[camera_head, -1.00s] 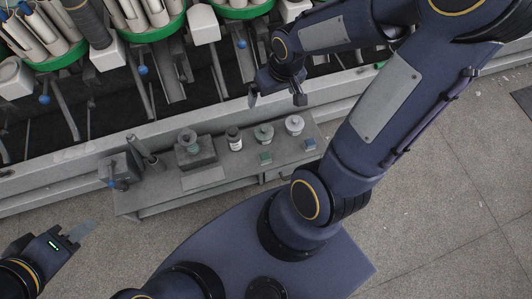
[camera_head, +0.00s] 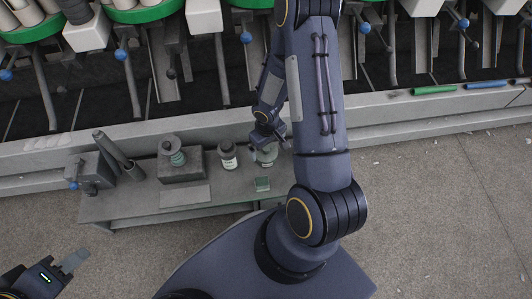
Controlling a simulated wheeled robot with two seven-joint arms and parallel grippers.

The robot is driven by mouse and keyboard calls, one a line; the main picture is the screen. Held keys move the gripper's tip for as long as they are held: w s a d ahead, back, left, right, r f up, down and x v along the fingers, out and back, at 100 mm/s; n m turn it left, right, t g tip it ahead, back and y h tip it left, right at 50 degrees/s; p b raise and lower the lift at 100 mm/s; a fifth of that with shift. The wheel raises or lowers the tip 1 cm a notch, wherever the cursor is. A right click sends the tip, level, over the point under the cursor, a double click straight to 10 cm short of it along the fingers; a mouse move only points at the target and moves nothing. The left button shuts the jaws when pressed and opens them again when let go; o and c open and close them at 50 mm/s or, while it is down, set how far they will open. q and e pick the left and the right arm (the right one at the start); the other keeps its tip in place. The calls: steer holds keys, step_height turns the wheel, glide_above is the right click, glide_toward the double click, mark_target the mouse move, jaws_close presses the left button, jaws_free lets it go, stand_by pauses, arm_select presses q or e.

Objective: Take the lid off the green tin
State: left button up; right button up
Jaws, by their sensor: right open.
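The green tin (camera_head: 265,157) stands upright on the grey bench, right of the white jar. Its top is partly hidden by my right gripper (camera_head: 267,145), which points down over it. The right jaws are open around or just above the tin's top; I cannot tell whether they touch it. The lid is hard to make out under the gripper. My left gripper (camera_head: 72,264) is low at the left, far from the bench items; its finger gap is not clear.
The grey bench (camera_head: 130,207) also holds a white jar (camera_head: 228,157), a green-labelled container (camera_head: 172,150) on a grey block, a small green block (camera_head: 262,184) and dark rods (camera_head: 118,155). The winder stands behind. My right arm hides the bench's right end.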

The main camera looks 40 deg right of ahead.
mark_target(267, 149)
step_height(267, 149, down, 3)
steer(key=shift+f+b, duration=0.1)
steer(key=shift+b, duration=0.35)
steer(key=c, duration=1)
steer(key=shift+r, duration=0.2)
